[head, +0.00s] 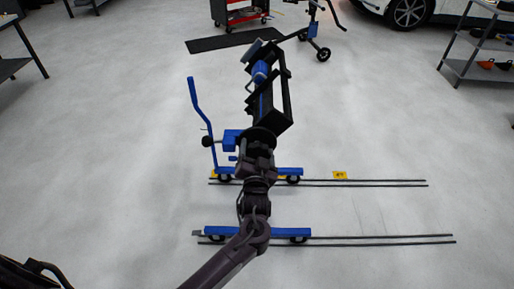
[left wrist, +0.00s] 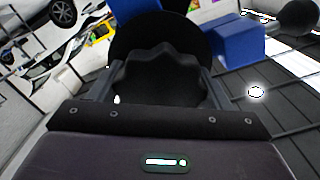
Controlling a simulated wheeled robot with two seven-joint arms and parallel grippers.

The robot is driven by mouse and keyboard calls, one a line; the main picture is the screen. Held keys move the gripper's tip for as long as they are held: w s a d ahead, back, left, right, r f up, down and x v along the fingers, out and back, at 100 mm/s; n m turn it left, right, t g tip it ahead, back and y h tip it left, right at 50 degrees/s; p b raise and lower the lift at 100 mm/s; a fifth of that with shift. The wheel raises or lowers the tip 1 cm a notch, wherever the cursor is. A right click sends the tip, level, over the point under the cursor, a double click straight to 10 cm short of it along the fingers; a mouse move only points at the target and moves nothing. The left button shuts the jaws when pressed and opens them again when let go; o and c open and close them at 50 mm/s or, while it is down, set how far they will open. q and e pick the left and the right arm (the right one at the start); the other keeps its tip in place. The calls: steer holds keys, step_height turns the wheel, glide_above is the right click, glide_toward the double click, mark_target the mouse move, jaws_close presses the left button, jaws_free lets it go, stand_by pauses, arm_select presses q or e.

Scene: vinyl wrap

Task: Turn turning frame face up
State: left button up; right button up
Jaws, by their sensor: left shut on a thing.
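The turning frame (head: 286,95) is a long black frame with blue parts, standing tilted on a blue wheeled base (head: 262,231). A blue post (head: 197,100) rises at its left. My left gripper (head: 258,150) is at the near end of the frame, in line with it. In the left wrist view my left gripper (left wrist: 158,95) is shut on a dark lobed knob (left wrist: 160,75) in front of a round black disc (left wrist: 155,30). A blue block (left wrist: 238,45) sits right of the knob. My arm hides part of the base. My right gripper is not in view.
Dark floor rails (head: 380,239) run to the right under the base, with a small yellow tag (head: 340,175) by the far pair. A black mat (head: 222,43), a red cart (head: 243,12) and a shelf (head: 470,60) stand farther back.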

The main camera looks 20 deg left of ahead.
arm_select(q)
steer(key=shift+r+m+p, duration=0.1)
steer(key=shift+m+p, duration=0.8)
steer(key=shift+m, duration=0.4)
steer(key=shift+m+p, duration=1.1)
steer(key=shift+m, duration=0.6)
steer(key=shift+m+p, duration=1.05)
steer(key=shift+m, duration=1.25)
steer(key=o, duration=1.4)
steer(key=shift+s, duration=0.1)
steer(key=shift+s+d+f, duration=0.1)
steer(key=shift+s+f, duration=0.1)
steer(key=shift+s, duration=0.15)
steer(key=v, duration=0.7)
steer(key=shift+r+b, duration=0.15)
steer(key=shift+b, duration=0.2)
